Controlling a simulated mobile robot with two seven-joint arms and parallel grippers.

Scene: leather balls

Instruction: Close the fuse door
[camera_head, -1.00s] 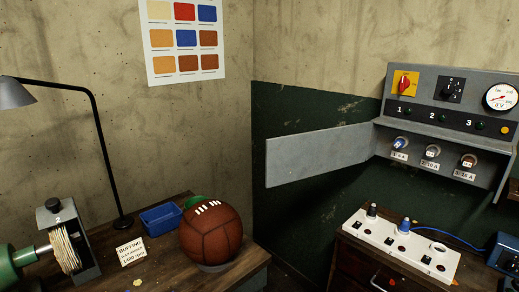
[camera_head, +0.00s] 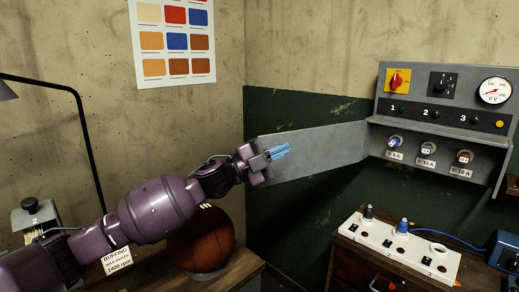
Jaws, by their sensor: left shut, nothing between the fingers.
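The fuse door (camera_head: 325,148) is a grey metal flap that stands open, swung out to the left from the fuse box (camera_head: 445,95). Its hinge side is at the box's left edge. My left gripper (camera_head: 280,151) is shut and empty. Its fingertips overlap the door's free left end in the picture; I cannot tell whether they touch it. My right gripper is not in view.
A brown leather ball (camera_head: 203,243) sits on the left bench, partly hidden by my left arm. A white socket strip (camera_head: 400,245) with plugs stands on a wooden cabinet below the box. A black lamp (camera_head: 85,130) stands at left.

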